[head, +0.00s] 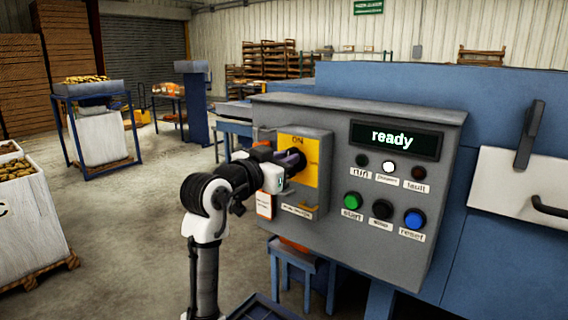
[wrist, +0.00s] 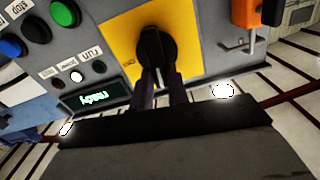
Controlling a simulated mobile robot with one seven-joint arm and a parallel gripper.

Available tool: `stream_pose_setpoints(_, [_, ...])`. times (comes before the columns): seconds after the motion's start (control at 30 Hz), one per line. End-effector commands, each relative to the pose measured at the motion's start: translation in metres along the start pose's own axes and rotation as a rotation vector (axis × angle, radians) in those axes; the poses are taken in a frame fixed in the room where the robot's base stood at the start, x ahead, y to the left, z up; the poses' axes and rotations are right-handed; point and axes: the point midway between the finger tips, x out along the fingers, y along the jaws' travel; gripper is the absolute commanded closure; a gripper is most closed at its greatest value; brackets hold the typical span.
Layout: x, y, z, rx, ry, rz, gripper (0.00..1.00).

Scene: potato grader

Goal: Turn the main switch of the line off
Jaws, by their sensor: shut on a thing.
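The main switch is a black rotary knob (wrist: 155,45) on a yellow plate (head: 312,176) marked ON at the top, on a grey box on the control panel. My gripper (head: 291,161) reaches it from the left in the head view. In the wrist view my two fingers (wrist: 163,78) are closed on the knob, one on each side. The gripper hides part of the knob and plate in the head view, so the knob's exact angle is hard to tell there. The panel display (head: 397,139) reads "ready".
The panel (head: 345,238) also carries a lit white lamp (head: 388,168), a green start button (head: 352,201), a black button (head: 382,209) and a blue reset button (head: 414,218). A blue stand (head: 305,262) is below. Open floor lies left, with a white crate (head: 30,225) beyond.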

Motion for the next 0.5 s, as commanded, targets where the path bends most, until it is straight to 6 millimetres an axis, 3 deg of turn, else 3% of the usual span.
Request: stream_pose_setpoints(0.5, [-0.0002, 0.0085, 0.0057, 0.462, 0.001, -0.001, 1.0])
